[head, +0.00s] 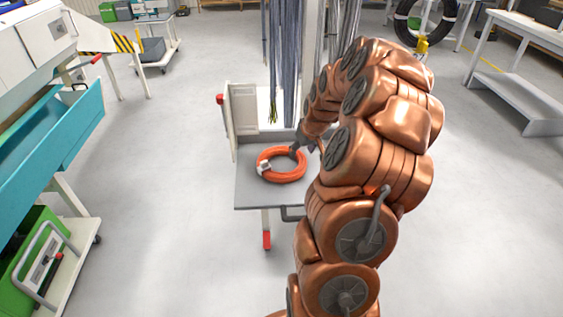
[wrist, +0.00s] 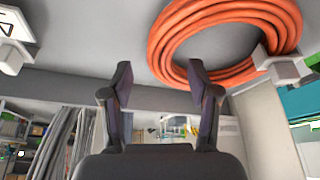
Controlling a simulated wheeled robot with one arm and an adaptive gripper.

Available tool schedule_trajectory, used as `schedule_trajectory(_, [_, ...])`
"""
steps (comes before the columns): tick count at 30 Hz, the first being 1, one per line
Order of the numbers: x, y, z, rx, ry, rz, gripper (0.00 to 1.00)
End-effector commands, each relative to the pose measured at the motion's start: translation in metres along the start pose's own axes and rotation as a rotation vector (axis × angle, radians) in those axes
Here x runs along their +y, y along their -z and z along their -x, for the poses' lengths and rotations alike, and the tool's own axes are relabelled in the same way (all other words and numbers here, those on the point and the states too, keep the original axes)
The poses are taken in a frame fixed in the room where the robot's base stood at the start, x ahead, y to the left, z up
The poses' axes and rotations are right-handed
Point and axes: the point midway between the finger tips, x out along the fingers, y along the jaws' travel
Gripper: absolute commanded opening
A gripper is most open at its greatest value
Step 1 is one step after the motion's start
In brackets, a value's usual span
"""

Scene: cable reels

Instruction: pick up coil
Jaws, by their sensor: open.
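An orange cable coil (head: 285,178) lies flat on the grey top of a small cart (head: 262,197) in the head view. A white tag (head: 263,167) is on its left side. My gripper (head: 299,148) is at the coil's far right edge, partly hidden by my arm. In the wrist view my gripper (wrist: 160,75) is open, with nothing between its fingers. The coil (wrist: 165,45) fills the upper right there, and the right fingertip overlaps its edge in the picture. Whether they touch, I cannot tell.
Hanging grey cables (head: 285,60) stand behind the cart top. A white panel (head: 243,115) rises at its back left. A teal drawer unit (head: 50,130) is at the left, and a white table (head: 520,60) at the right. The floor around the cart is clear.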

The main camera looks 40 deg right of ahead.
Motion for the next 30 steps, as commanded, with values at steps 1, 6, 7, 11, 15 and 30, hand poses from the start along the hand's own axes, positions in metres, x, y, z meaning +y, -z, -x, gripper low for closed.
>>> schedule_trajectory(1, [-0.001, -0.001, -0.006, -0.004, 0.002, 0.000, 0.60])
schedule_trajectory(6, [-0.001, -0.001, -0.022, -0.004, 0.002, 0.000, 0.60])
schedule_trajectory(7, [-0.001, -0.001, -0.023, -0.003, 0.001, 0.000, 0.60])
schedule_trajectory(11, [0.000, -0.001, -0.025, -0.001, 0.000, 0.000, 0.60])
schedule_trajectory(15, [0.000, -0.001, -0.025, -0.001, 0.000, 0.000, 0.58])
schedule_trajectory(30, [0.000, -0.001, -0.025, -0.001, 0.001, 0.000, 0.06])
